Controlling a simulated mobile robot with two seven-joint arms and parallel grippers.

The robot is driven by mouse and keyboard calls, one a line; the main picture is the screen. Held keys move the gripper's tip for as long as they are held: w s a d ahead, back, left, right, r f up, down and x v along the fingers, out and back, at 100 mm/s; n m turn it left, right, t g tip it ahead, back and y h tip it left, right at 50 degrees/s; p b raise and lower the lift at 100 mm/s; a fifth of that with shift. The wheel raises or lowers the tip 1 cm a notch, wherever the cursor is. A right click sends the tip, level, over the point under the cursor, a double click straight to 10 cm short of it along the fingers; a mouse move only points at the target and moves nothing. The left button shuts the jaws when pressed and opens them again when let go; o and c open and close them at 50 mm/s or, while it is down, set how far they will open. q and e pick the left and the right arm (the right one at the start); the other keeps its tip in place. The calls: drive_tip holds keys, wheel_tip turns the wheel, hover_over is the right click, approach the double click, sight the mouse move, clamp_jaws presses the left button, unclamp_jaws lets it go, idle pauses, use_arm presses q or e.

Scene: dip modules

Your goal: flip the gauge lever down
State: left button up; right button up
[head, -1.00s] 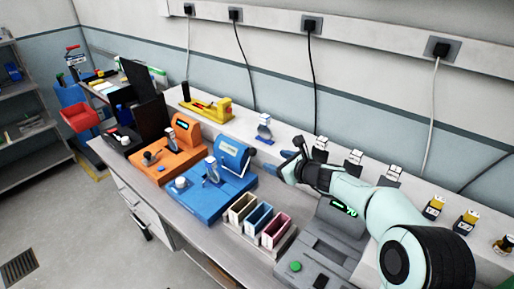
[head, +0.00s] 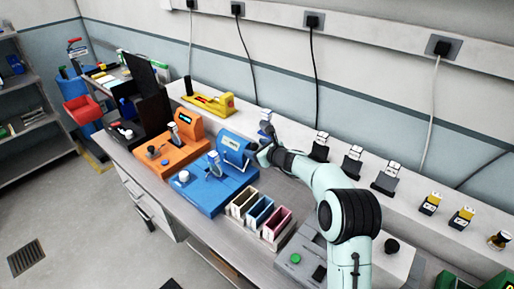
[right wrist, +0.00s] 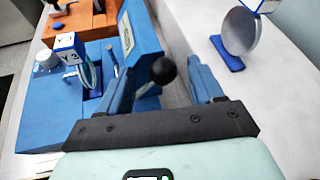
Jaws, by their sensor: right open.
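The blue gauge (head: 202,192) stands on the bench with its tilted display housing (head: 236,147) at the back; the housing also shows in the right wrist view (right wrist: 139,45). Its lever ends in a black ball knob (right wrist: 163,71) on the housing's right side. My right gripper (head: 262,156) is open beside that side. In the right wrist view its two blue fingers (right wrist: 160,82) lie on either side of the knob, with gaps visible; contact cannot be told. In the head view the knob is hard to make out behind the gripper. My left gripper is not in view.
A module with a white top (right wrist: 68,45) sits upright on the gauge. An orange gauge (head: 170,155) stands to the left and three coloured bins (head: 259,213) in front. A round-faced module (right wrist: 240,32) stands on the ledge close to the right finger.

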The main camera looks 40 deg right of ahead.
clamp_jaws()
drive_tip(key=shift+s, duration=0.1)
drive_tip(key=shift+d+f, duration=0.1)
drive_tip(key=shift+f, duration=0.05)
